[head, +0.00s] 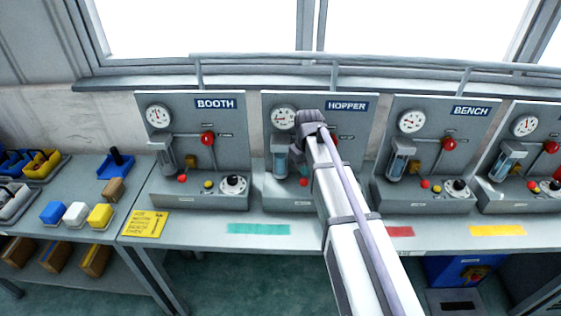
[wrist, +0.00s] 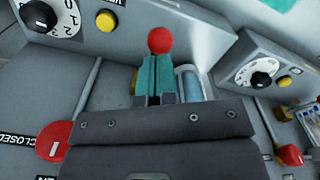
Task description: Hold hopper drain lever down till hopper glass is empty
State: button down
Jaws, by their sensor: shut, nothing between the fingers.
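The hopper panel (head: 355,120) stands in the middle of the row in the head view, partly hidden by my arm. Its glass (head: 280,163) shows bluish content; the glass also shows beside my fingers in the wrist view (wrist: 190,85). The drain lever's red knob (head: 304,182) is low on the panel. In the wrist view the red knob (wrist: 161,40) lies right at my fingertips; I cannot tell whether they touch or how far down the lever is. My gripper (wrist: 157,68) has teal fingers, shut together and empty. The hopper gauge (head: 283,117) is beside my wrist.
A red valve handle (wrist: 55,140) by a CLOSED label and a yellow button (wrist: 105,20) lie close by. The booth panel (head: 225,125) and bench panel (head: 435,120) flank the hopper. A teal strip (head: 258,229) marks the counter front. Coloured blocks lie at the left.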

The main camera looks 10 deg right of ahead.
aim_at(304, 178)
dwell(0.4)
jog(key=shift+f+b, duration=3.25)
jog(key=shift+r, duration=0.1)
dwell(1.0)
notch_tip(304, 178, up, 7)
jog(key=p, duration=0.7)
jog(key=shift+r, duration=0.1)
